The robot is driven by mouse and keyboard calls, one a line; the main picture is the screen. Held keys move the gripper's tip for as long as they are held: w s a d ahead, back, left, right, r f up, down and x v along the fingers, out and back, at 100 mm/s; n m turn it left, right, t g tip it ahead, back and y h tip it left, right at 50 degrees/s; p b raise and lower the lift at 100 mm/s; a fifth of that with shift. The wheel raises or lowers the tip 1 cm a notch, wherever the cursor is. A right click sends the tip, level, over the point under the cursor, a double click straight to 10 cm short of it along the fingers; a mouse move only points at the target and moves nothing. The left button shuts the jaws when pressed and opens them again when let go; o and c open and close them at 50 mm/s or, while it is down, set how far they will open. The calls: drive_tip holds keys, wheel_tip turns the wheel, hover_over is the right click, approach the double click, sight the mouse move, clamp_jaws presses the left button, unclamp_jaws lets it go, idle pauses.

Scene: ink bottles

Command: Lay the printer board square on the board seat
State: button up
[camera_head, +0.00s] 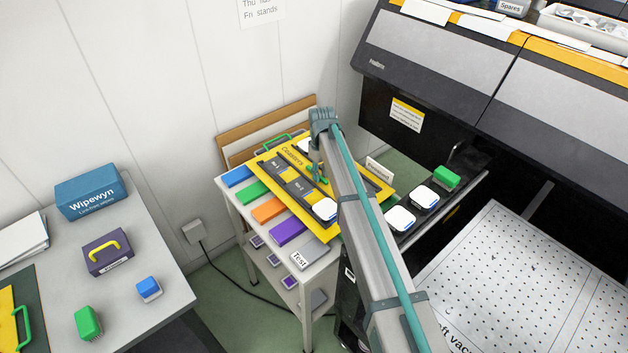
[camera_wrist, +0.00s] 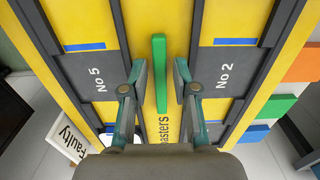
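The yellow printer board marked "Coasters" (camera_head: 291,153) lies on a small trolley at the wall, with dark numbered slots and some white coasters on it. In the wrist view the board (camera_wrist: 101,20) fills most of the picture, with slots No 5 and No 2. Its green handle (camera_wrist: 160,70) stands between the fingers of my gripper (camera_wrist: 159,75). The gripper is open, one finger on each side, with a narrow gap to the handle. In the head view my gripper (camera_head: 317,174) is over the board's middle, partly hidden by my arm. I cannot tell which surface is the board seat.
A perforated white bed (camera_head: 535,270) lies at the lower right, under the dark printer housing (camera_head: 440,60). White coasters (camera_head: 401,219) and a green block (camera_head: 446,177) stand on a dark ledge beside the trolley. The left table (camera_head: 150,235) holds boxes and blocks.

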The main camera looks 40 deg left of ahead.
sight(321, 176)
clamp_jaws()
drive_tip(key=shift+r, duration=0.2)
drive_tip(key=shift+r+p, duration=1.25)
drive_tip(key=shift+r, duration=1.65)
